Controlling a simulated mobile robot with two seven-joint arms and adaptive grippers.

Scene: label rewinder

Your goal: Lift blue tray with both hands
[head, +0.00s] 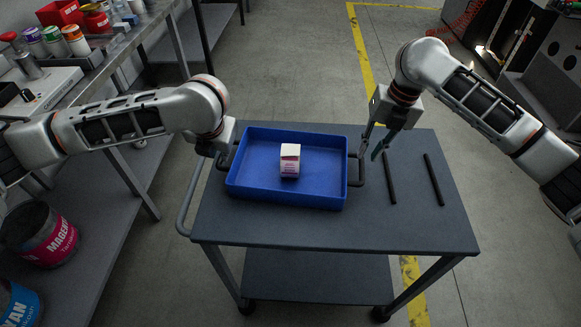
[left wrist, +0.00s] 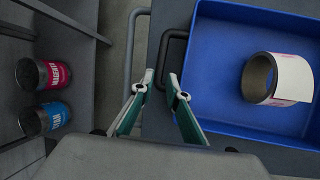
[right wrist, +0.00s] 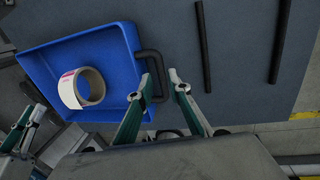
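The blue tray (head: 322,167) lies on the grey cart, with a dark loop handle at each short side and a white label roll (head: 290,160) inside. My left gripper (head: 224,163) is at the tray's left side; its fingers are mostly hidden in the head view. In the left wrist view its fingers (left wrist: 160,78) are apart, with the left handle (left wrist: 172,36) at the gap between their tips. My right gripper (head: 369,154) is at the right side. In the right wrist view its fingers (right wrist: 160,77) are apart, with the right handle (right wrist: 157,62) between the tips.
Two black rods (head: 390,178) lie on the cart top (head: 300,228) right of the tray. A cart rail (head: 187,200) curves along the left edge. A workbench with bottles stands at the left, with magenta (head: 45,235) and cyan (head: 18,305) cans below.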

